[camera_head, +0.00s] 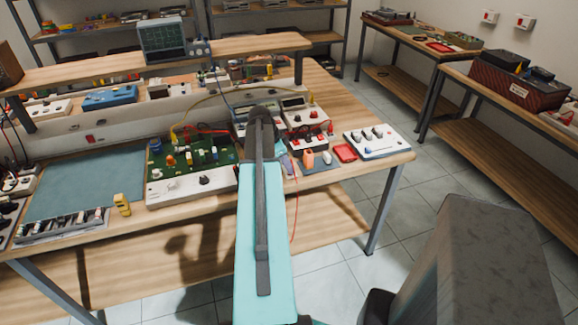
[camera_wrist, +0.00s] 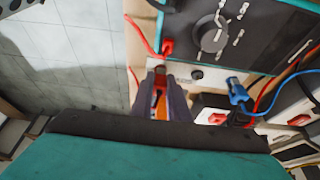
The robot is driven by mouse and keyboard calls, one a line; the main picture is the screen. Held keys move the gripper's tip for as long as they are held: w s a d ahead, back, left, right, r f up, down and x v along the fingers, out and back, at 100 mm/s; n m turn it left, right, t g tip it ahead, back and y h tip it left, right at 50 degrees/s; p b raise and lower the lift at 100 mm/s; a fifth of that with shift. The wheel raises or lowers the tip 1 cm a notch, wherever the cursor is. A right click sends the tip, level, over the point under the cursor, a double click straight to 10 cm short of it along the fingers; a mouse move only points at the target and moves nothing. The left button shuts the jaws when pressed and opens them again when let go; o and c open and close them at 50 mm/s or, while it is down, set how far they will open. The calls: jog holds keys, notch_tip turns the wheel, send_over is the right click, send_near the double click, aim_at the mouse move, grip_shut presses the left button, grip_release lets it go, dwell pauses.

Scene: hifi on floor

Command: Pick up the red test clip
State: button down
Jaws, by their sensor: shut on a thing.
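My gripper (camera_wrist: 163,98) shows in the wrist view with its dark purple fingers shut around a narrow red and orange piece. This piece looks like the red test clip (camera_wrist: 160,83); the fingers hide much of it. A second red plug (camera_wrist: 167,47) with a red lead sits just beyond the fingertips, beside a grey panel with a round knob. I cannot tell whether the held clip touches the bench surface. In the head view my arm hides the gripper and the clip.
The workbench (camera_head: 330,205) is crowded. A green circuit board (camera_head: 185,153), a white box with knobs (camera_head: 377,141) and a red tray (camera_head: 345,152) stand near my arm. A blue clip (camera_wrist: 238,92) with leads lies right of my fingers. Tiled floor (camera_head: 405,195) is open to the right.

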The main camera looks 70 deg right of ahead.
jog(key=shift+r+b, duration=0.6)
jog(key=shift+r, duration=0.75)
jog(key=shift+a+r, duration=0.15)
jog(key=shift+r, duration=0.2)
jog(key=s+a+r+b, duration=0.1)
jog(key=a+b, duration=0.3)
jog(key=a, duration=1.1)
jog(key=shift+s+a+r, duration=0.15)
jog(key=shift+a+r, duration=0.05)
jog(key=shift+a, duration=0.15)
notch_tip(320, 180, up, 7)
jog(key=p, duration=0.5)
dwell(1.1)
dwell(0.4)
